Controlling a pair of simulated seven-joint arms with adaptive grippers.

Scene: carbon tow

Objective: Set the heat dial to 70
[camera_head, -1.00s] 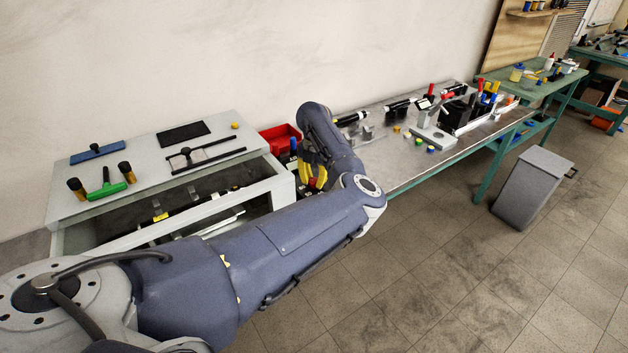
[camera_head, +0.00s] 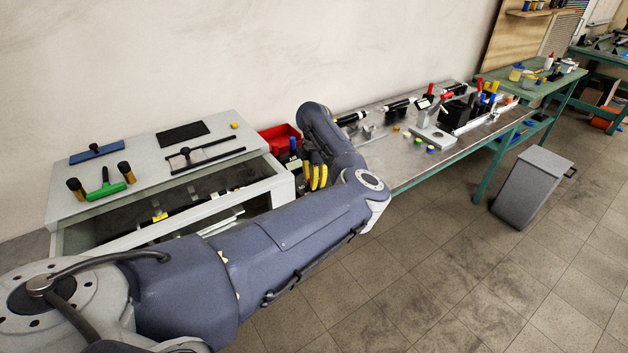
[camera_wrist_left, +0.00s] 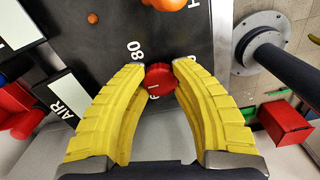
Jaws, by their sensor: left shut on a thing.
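The heat dial is a red round knob (camera_wrist_left: 160,79) with a ridged rim and a pale mark, on a dark panel (camera_wrist_left: 175,45) in the left wrist view. The number 80 is printed at its upper left; another label below it is partly hidden. My left gripper (camera_wrist_left: 159,73) has yellow padded fingers, shut on the knob from both sides at their tips. In the head view my left gripper (camera_head: 316,177) shows as yellow fingers partly behind my own arm, and the dial is hidden there. My right gripper is not in view.
Orange knobs (camera_wrist_left: 165,5) sit higher on the panel, and an AIR label (camera_wrist_left: 65,105) is at the left. A dark post on a grey flange (camera_wrist_left: 262,43) stands close at the right. A red bin (camera_head: 280,138) is behind the gripper in the head view.

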